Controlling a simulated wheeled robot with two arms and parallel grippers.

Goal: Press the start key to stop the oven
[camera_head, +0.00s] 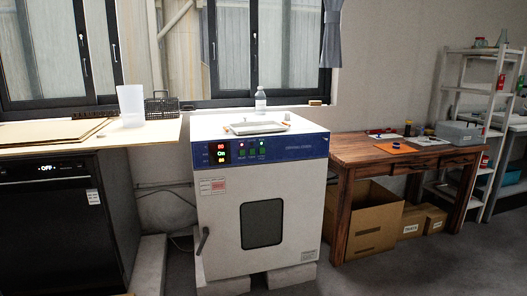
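The white drying oven (222,222) stands in the middle of the head view with its door shut. Its blue control strip (305,147) runs across the top front. The key labels are too small to read, so I cannot tell which is the start key. Neither of my grippers is in view.
A tray (258,128) and a bottle (261,100) stand on the oven. A black appliance (60,225) showing "OFF" is at left under a worktop (150,135). A wooden table (345,152) with boxes below stands at right. Floor beside the oven's right front looks clear.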

